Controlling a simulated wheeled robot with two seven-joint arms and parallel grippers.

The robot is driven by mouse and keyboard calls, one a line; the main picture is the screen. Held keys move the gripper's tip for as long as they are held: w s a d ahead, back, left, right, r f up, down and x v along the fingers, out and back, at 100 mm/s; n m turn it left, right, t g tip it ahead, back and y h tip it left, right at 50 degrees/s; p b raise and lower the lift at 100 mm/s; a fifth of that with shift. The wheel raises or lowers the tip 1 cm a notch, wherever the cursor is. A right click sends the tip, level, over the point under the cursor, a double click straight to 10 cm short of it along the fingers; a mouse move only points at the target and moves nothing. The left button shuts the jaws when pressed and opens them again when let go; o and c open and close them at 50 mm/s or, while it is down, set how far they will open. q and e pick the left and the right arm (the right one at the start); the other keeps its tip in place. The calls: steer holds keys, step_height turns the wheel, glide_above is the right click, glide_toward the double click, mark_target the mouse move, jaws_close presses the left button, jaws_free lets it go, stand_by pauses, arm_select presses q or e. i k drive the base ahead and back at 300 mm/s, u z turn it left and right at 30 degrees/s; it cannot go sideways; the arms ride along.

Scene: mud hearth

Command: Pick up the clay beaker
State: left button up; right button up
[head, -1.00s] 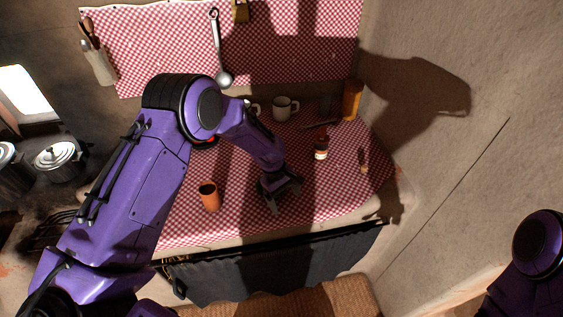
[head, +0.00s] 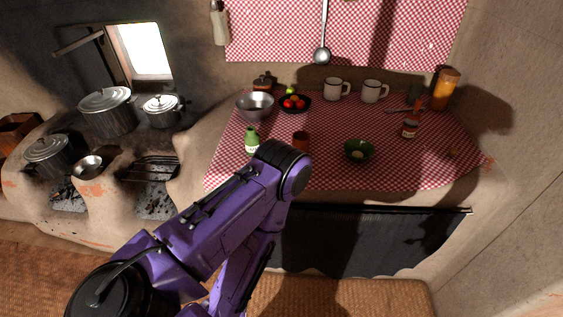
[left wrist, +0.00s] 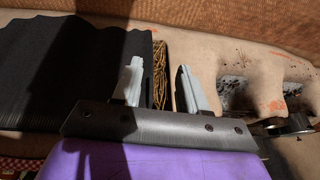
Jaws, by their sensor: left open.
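The clay beaker (head: 300,140), reddish-brown, stands on the red checked cloth near the middle of the counter in the head view. My left arm's purple elbow hides its lower part. The beaker is not visible in the left wrist view. My left gripper (left wrist: 160,88) shows in the left wrist view with its two pale fingers apart and nothing between them. It is off the counter, with the dark curtain and mud wall beyond it. In the head view the gripper itself is hidden or out of frame. My right gripper is not in view.
A green bottle (head: 252,141) stands left of the beaker and a green bowl (head: 359,151) right of it. A metal bowl (head: 255,106), a dark fruit bowl (head: 295,104) and mugs (head: 372,91) stand behind. The stove with pots (head: 107,112) is left.

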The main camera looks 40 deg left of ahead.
mark_target(301, 147)
steer(key=u, duration=0.75)
steer(key=k, duration=0.1)
steer(key=z, duration=0.9)
steer(key=i, duration=0.95)
steer(key=u, duration=1.2)
steer(key=i, duration=0.6)
steer(key=u, duration=0.6)
